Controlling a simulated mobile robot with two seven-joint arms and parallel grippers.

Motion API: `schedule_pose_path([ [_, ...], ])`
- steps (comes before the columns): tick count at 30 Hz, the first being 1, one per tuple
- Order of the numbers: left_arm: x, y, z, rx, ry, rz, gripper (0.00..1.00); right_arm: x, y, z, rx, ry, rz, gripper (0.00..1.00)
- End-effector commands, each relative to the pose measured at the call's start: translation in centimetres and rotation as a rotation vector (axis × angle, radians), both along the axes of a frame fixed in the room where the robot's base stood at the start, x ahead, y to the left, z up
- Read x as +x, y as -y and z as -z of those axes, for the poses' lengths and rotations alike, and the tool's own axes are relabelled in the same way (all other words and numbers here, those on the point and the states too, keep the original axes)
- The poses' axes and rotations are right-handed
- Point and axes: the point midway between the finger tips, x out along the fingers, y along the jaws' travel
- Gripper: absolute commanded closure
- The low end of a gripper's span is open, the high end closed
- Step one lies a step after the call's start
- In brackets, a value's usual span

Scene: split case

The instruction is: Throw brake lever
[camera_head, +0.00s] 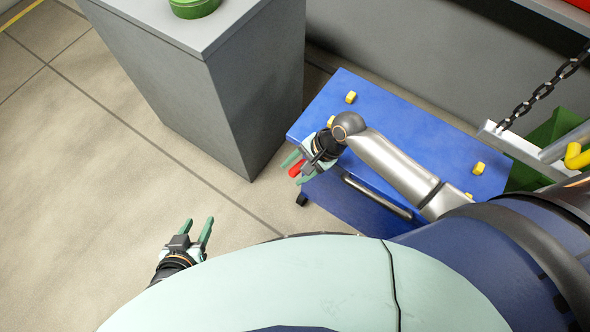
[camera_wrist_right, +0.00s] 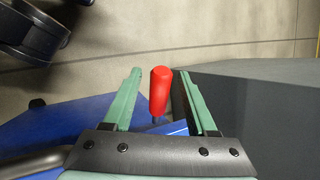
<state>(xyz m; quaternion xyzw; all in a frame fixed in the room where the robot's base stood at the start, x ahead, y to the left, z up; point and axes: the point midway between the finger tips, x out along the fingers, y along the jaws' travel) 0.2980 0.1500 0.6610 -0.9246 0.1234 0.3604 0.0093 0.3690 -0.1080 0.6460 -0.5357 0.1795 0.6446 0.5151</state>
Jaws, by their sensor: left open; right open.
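The brake lever has a red grip (camera_wrist_right: 159,92) that stands between the two green fingers of my right gripper (camera_wrist_right: 160,95) in the right wrist view, with a gap to each finger. In the head view the red grip (camera_head: 296,169) shows partly between the fingers of my right gripper (camera_head: 297,169). My right gripper is open around it. The lever is beside the near left side of the blue cart (camera_head: 410,121); its lower part is mostly hidden. My left gripper (camera_head: 197,230) is open and empty over the floor at the lower left.
A grey cabinet (camera_head: 240,90) with a green round object (camera_head: 194,6) on top stands left of the cart. The cart top has several yellow blocks (camera_head: 351,97). A chain (camera_head: 540,92) hangs at the right. The floor at left is clear.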

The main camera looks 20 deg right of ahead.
Motion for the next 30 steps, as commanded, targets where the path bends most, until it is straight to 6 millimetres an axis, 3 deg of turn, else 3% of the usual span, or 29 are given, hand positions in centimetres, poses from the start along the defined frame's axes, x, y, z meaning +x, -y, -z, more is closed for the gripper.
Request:
schedule_pose_path([
  [10, 0.13, 0.09, -0.18, 0.000, 0.002, 0.003, 0.50, 0.05, -0.19, 0.28, 0.000, 0.001, -0.001, 0.43],
  [25, -0.19, 0.08, 0.08, -0.001, -0.002, 0.003, 0.50, 0.02, -0.17, 0.27, 0.000, 0.000, 0.000, 1.00],
  [30, -0.28, 0.05, 0.24, 0.000, -0.006, 0.003, 0.50, 0.02, -0.15, 0.28, 0.000, 0.000, 0.000, 1.00],
])
